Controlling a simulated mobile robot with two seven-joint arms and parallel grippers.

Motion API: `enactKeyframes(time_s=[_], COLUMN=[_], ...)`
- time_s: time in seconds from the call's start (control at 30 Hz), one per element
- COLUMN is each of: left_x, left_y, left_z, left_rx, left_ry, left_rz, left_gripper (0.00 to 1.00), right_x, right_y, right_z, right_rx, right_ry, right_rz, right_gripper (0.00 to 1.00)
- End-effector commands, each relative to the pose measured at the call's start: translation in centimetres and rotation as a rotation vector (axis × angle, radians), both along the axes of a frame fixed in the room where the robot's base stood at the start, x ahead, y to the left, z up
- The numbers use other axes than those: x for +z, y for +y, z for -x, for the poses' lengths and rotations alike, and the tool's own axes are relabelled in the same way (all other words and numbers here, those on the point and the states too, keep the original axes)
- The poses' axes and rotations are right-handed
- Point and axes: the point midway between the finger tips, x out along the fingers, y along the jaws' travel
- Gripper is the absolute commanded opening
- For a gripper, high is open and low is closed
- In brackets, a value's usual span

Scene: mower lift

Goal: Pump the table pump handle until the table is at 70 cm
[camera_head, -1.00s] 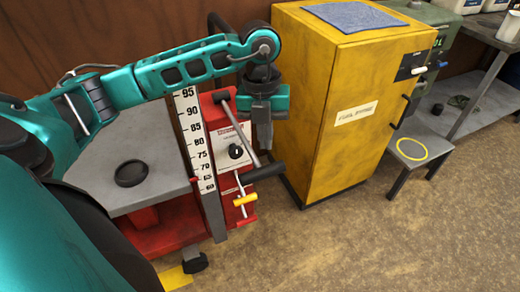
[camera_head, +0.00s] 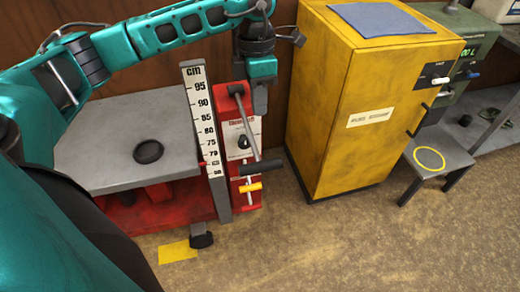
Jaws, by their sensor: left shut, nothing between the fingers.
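The lift table has a grey top (camera_head: 105,125) over a red base. The white cm scale (camera_head: 199,112) stands upright at its right edge, and a small red mark sits just below the 70 line, near 65. The red pump unit (camera_head: 228,104) is right of the scale. Its grey lever slants down to a black grip (camera_head: 262,168). My left gripper (camera_head: 260,110) points down, shut and empty, in front of the pump unit's upper right edge. It appears above the black grip and apart from it. My right gripper is not in view.
A black round disc (camera_head: 149,152) lies on the tabletop. A yellow T-handle (camera_head: 249,187) is below the black grip. A yellow cabinet (camera_head: 335,120) stands close on the right, with a grey stool (camera_head: 440,155) beyond it.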

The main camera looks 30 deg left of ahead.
Motion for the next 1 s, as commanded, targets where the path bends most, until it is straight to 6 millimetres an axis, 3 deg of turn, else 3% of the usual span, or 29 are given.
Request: enactKeyframes(time_s=[0.27, 0.43, 1.0], left_x=[-0.1, -1.4, -12.2], left_y=[0.0, -0.2, -1.3], left_z=[0.0, 0.2, 1.1], left_rx=[0.001, 0.002, 0.002], left_ry=[0.0, 0.004, 0.003], left_rz=[0.0, -0.001, 0.0], left_gripper=[0.0, 0.0, 0.0], right_x=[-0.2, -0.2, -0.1], right_y=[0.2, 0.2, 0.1], right_z=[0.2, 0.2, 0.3], right_rx=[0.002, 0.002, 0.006], right_ry=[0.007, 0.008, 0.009], right_rz=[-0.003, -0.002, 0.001], right_gripper=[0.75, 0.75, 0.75])
